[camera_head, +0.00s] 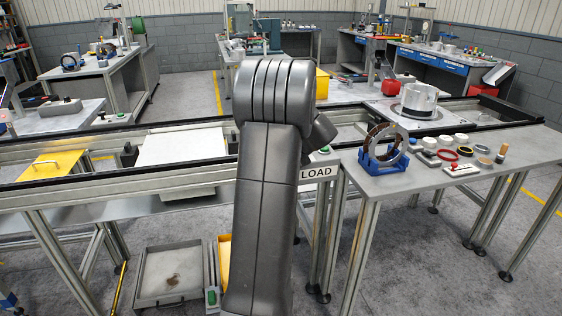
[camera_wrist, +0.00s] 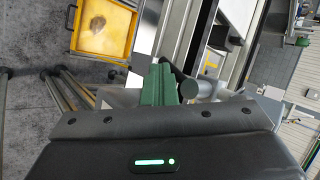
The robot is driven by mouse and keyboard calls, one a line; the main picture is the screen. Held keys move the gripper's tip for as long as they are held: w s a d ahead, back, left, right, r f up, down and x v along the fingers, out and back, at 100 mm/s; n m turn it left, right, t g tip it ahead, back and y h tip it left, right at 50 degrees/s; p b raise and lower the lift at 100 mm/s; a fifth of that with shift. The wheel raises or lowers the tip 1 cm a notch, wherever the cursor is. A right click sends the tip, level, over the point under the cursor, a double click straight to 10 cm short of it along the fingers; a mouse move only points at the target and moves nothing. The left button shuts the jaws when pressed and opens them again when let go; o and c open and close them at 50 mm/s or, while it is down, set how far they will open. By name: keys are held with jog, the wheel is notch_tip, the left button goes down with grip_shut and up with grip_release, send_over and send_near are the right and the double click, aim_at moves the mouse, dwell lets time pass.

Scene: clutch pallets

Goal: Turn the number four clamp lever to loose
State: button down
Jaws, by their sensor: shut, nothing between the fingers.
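My gripper (camera_wrist: 160,84) shows in the wrist view as green fingers closed together, with nothing between them. In the head view my grey arm fills the middle and hides the gripper. No clamp lever, and no number four, can be made out in either view. A grey cylindrical part (camera_wrist: 203,88) shows just right of the fingers in the wrist view; I cannot tell what it is or whether they touch. In the head view a pale round housing (camera_head: 419,99) stands on a light pallet (camera_head: 382,112) on the line at the right.
A bench marked LOAD holds a blue stand (camera_head: 382,160) with a ring and several small parts. A light plate (camera_head: 183,147) and a yellow plate (camera_head: 50,167) lie on the line at the left.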

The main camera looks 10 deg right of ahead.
jog(key=shift+a+r+m+t+y, duration=0.15)
jog(key=shift+m+y, duration=0.4)
jog(key=shift+y, duration=0.75)
jog(key=shift+a+f+m+t+y, duration=0.1)
jog(key=shift+a+m+t+y, duration=0.3)
jog(key=shift+y, duration=0.9)
jog(key=shift+a+r+m+y+p, duration=0.1)
jog(key=shift+r+m+y+p, duration=0.15)
jog(key=shift+m+y, duration=0.65)
jog(key=shift+t, duration=0.25)
